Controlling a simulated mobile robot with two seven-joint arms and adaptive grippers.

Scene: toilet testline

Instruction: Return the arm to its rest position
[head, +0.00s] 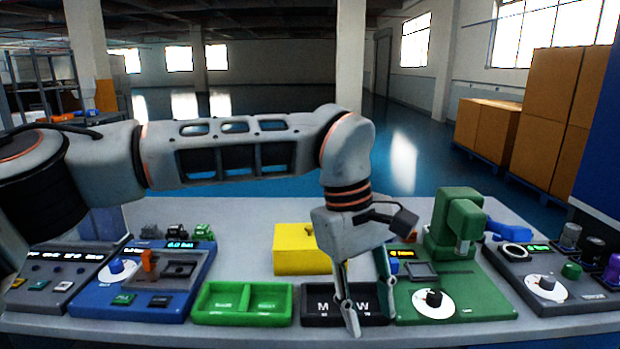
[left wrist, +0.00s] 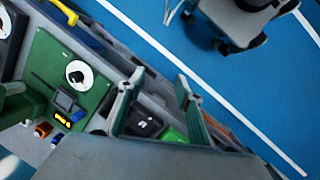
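My left arm reaches in from the left across the head view. Its gripper (head: 367,312) points down in front of the black tray marked M and W (head: 318,306), close above it or its edge. The two fingers are apart with nothing seen between them. In the left wrist view the gripper (left wrist: 157,92) also shows its fingers spread, with floor and table edge behind. My right gripper is in neither view.
The table holds a blue device (head: 135,290), a green two-part tray (head: 243,303), a yellow box (head: 300,248), a green machine with a dial (head: 455,285) and a grey dial device (head: 555,290). Cardboard boxes (head: 488,128) stand beyond on the right.

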